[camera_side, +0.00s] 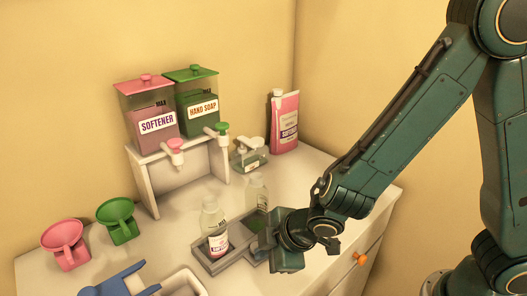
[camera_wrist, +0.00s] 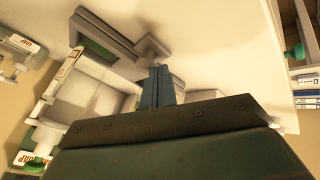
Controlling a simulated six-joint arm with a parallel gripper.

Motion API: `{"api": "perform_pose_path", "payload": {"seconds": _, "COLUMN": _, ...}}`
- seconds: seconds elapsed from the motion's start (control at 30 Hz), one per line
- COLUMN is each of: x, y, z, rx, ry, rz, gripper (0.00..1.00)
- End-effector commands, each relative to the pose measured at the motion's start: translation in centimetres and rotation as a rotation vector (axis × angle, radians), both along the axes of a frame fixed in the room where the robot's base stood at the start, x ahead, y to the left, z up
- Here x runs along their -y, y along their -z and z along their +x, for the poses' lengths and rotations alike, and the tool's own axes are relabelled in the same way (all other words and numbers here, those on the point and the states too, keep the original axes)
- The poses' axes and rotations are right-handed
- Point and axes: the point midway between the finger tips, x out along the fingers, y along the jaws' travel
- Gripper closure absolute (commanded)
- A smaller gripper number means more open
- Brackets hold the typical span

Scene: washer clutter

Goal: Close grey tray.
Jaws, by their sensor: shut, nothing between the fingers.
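The grey tray (camera_side: 212,267) sits on the white cabinet top, at the lower middle of the side view. A clear bottle with a pink-and-white label (camera_side: 214,228) stands upright at its left part, and a second clear bottle (camera_side: 256,192) stands towards its back. My gripper (camera_side: 264,250) is shut and empty at the tray's right end, low over the top. Its fingertips are partly hidden in the side view, so contact is unclear. In the wrist view my shut fingers (camera_wrist: 158,72) point towards a grey knob-like part (camera_wrist: 150,46) beside a grey frame with green inside.
Softener (camera_side: 155,120) and hand soap (camera_side: 198,108) dispensers stand on a white rack at the back. Pink (camera_side: 65,243) and green (camera_side: 119,220) scoops lie at left; a blue item (camera_side: 120,283) is in front. An orange knob (camera_side: 359,259) is on the cabinet front.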

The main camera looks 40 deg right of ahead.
Motion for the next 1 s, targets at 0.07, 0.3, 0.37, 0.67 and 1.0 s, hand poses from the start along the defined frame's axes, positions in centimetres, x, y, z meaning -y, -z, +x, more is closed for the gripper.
{"api": "perform_pose_path", "payload": {"seconds": 0.07, "x": 0.0, "y": 0.0, "z": 0.9, "rx": 0.001, "ry": 0.004, "rz": 0.001, "gripper": 1.00}}
{"api": "perform_pose_path", "payload": {"seconds": 0.3, "x": 0.1, "y": 0.0, "z": 4.9, "rx": 0.002, "ry": 0.005, "rz": 0.002, "gripper": 1.00}}
{"api": "perform_pose_path", "payload": {"seconds": 0.37, "x": 0.1, "y": 0.0, "z": 5.9, "rx": 0.001, "ry": 0.006, "rz": 0.001, "gripper": 1.00}}
{"api": "perform_pose_path", "payload": {"seconds": 0.67, "x": 0.1, "y": 0.0, "z": 10.6, "rx": 0.001, "ry": 0.004, "rz": 0.000, "gripper": 1.00}}
{"api": "perform_pose_path", "payload": {"seconds": 1.0, "x": 0.2, "y": 0.0, "z": 12.5, "rx": 0.004, "ry": 0.003, "rz": -0.002, "gripper": 1.00}}
